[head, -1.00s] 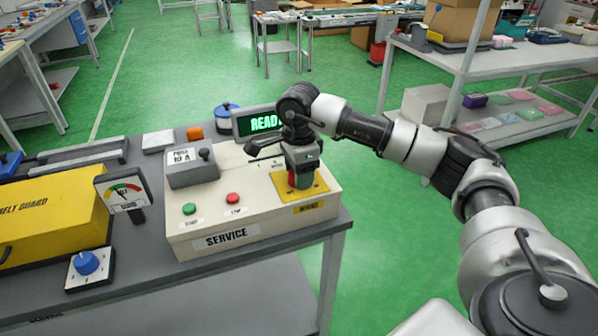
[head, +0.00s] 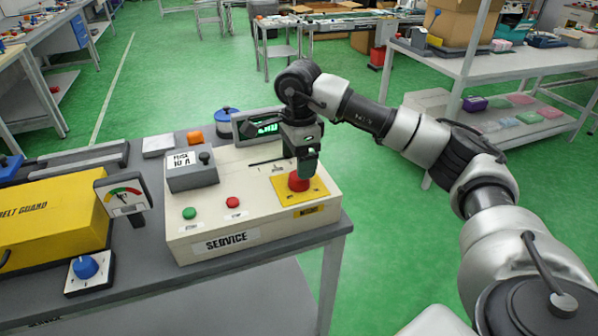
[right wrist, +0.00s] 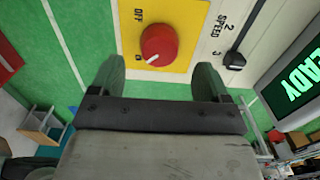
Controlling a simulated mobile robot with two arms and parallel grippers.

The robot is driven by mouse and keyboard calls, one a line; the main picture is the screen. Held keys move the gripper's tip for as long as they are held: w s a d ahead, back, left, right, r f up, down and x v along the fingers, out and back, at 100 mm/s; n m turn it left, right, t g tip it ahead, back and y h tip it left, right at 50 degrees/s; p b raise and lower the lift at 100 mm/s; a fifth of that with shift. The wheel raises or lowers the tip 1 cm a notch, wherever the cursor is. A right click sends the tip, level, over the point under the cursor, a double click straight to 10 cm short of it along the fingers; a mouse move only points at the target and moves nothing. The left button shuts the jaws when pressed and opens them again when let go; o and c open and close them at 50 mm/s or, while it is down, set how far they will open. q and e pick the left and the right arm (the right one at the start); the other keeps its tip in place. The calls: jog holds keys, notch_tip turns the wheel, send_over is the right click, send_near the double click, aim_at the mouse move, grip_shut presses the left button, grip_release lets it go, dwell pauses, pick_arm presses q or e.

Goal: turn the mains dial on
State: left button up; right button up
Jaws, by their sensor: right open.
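The mains dial is a red round knob (head: 299,181) on a yellow plate (head: 317,191) at the right end of the cream SERVICE panel. In the right wrist view the red knob (right wrist: 160,44) stands clear ahead of the fingers. Its white mark points to the lower left, away from the OFF label and towards a small label that I cannot read surely. My right gripper (head: 306,168) is just above the knob; its open, empty fingers (right wrist: 159,78) show in the right wrist view. My left gripper is not in view.
The panel (head: 250,180) also bears a green button (head: 189,213), a red button (head: 232,202), a grey fuse box (head: 193,177) and a green-lit screen (head: 268,127) partly behind my gripper. A gauge (head: 124,193), blue knob (head: 86,267) and yellow belt guard (head: 50,222) lie left.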

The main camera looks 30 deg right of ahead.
notch_tip(320, 180, up, 6)
jog(key=shift+f, duration=0.1)
dwell(0.6)
